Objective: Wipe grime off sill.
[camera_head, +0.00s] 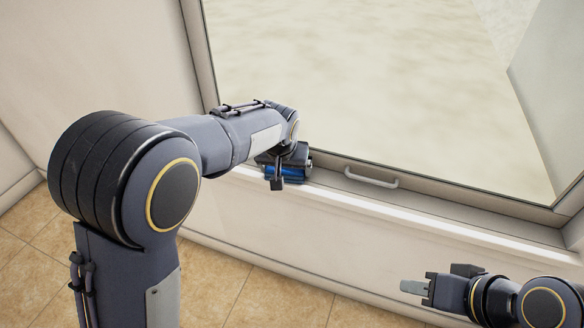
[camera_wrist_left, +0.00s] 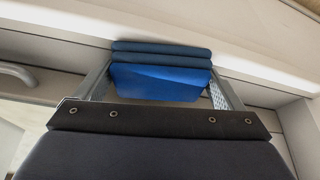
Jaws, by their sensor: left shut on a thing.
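A folded blue cloth or pad (camera_wrist_left: 160,82) is between the fingers of my left gripper (camera_wrist_left: 158,88) in the left wrist view, with several layers showing. In the head view my left gripper (camera_head: 280,176) is at the window sill (camera_head: 420,218), and only a strip of the blue cloth (camera_head: 298,171) shows beside it. The cloth is at the sill surface; I cannot tell whether it presses on it. No grime is clearly visible on the sill. The part under the gripper and arm is hidden. My right gripper (camera_head: 438,283) is away from the sill at lower right; its jaw opening is unclear.
A window frame (camera_head: 440,186) with a grey handle (camera_head: 371,178) rises behind the sill, right of my left gripper. The handle also shows at the left edge of the wrist view (camera_wrist_left: 14,72). The sill right of the handle is clear. Tiled floor (camera_head: 270,296) lies below.

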